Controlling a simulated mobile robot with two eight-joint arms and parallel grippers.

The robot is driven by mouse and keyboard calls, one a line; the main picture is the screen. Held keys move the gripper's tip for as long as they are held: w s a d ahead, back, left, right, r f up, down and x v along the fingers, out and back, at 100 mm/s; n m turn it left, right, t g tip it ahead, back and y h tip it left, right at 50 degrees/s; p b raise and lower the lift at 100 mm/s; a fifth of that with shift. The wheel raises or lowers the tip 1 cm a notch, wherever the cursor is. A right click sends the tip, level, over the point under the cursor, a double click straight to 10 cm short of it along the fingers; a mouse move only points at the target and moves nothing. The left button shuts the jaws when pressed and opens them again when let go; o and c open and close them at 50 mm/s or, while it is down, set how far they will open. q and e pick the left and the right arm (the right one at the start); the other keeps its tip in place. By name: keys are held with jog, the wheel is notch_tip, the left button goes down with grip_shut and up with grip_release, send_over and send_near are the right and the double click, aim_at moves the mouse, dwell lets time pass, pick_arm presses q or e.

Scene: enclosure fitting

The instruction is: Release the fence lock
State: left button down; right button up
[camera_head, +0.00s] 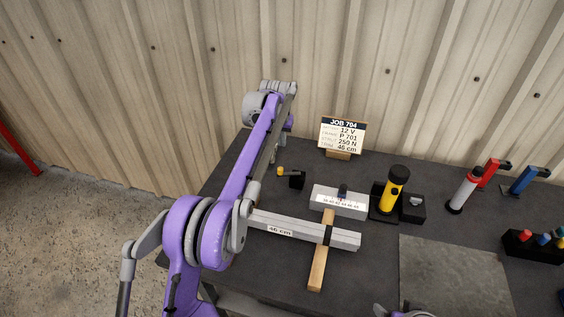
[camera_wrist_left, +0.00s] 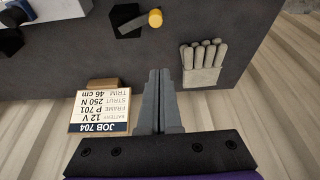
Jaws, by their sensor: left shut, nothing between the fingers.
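A small black block with a yellow-tipped lever (camera_head: 283,172) stands on the dark bench, right of my left arm; I cannot tell for sure that it is the fence lock. Its yellow knob (camera_wrist_left: 155,18) and lever show at the top of the left wrist view. A pale scale block with a dark knob (camera_head: 342,200) stands to its right. A metal bar labelled 46 cm (camera_head: 300,229) lies in front, across a wooden strip. My left gripper (camera_wrist_left: 160,75) is shut and empty, apart from the lever.
The JOB 704 card (camera_head: 342,134) stands at the back by the corrugated wall. Grey gloves (camera_wrist_left: 203,62) lie near the left gripper. A yellow-and-black tool (camera_head: 393,188) stands right of the scale block. A grey mat (camera_head: 455,275) lies clear at the front right.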

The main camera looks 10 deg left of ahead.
pick_arm(q)
jog(key=shift+f, duration=0.1)
jog(key=x, duration=0.9)
jog(key=shift+s+f, duration=0.1)
jog(key=shift+f, duration=0.35)
jog(key=s, duration=0.3)
jog(key=shift+s, duration=0.15)
jog(key=shift+d+r, duration=0.1)
jog(key=shift+s, duration=0.15)
